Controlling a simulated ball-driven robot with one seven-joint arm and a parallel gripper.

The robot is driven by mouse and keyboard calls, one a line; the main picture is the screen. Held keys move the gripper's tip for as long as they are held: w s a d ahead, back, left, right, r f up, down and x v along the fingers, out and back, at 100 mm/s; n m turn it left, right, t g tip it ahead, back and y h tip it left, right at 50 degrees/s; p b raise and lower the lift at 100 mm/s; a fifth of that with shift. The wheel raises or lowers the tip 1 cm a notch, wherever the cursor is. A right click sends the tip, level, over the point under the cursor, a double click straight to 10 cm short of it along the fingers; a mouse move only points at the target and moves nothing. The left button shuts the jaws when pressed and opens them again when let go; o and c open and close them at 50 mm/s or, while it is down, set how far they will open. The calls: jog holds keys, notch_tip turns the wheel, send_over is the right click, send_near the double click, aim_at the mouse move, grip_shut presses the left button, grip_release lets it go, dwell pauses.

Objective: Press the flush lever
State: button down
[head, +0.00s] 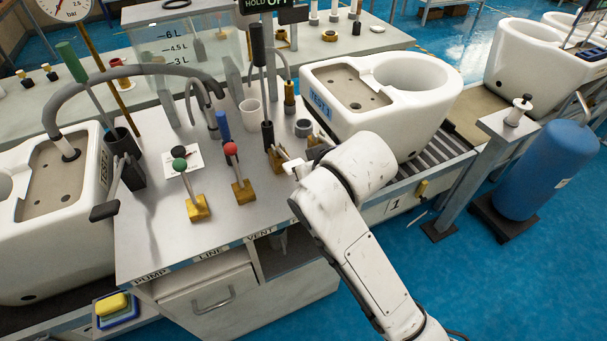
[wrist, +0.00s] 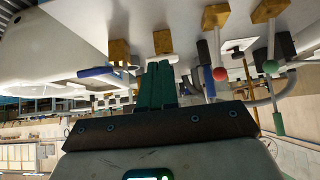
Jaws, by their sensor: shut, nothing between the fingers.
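My gripper (wrist: 160,68) is shut and empty, with its green fingers pressed together in the wrist view. In the head view its end (head: 294,167) is over the right part of the grey bench, and my arm hides what is behind it. Contact cannot be told. The bench-edge labels read PUMP, LINE and VENT; my arm hides the edge further right, so I cannot read which lever is the flush one.
A red-knobbed lever (head: 231,149) and a green-knobbed lever (head: 180,166) stand left of my gripper. A white toilet (head: 325,78) sits on the conveyor behind it. A grey hose (head: 120,72), a white cup (head: 250,114) and a blue tank (head: 540,172) stand around.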

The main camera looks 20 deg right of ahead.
jog(key=shift+v, duration=2.4)
jog(key=shift+w, duration=0.15)
jog(key=s+f+g, duration=0.4)
jog(key=s+f, duration=0.9)
jog(key=f, duration=0.2)
jog(key=s+d+f+g, duration=0.1)
jog(key=s+d+f, duration=0.2)
jog(key=s, duration=0.4)
jog(key=s+d+f+g, duration=0.2)
jog(key=s+d+f, duration=0.2)
jog(key=s, duration=0.4)
jog(key=shift+f+m, duration=0.3)
jog(key=shift+f, duration=0.15)
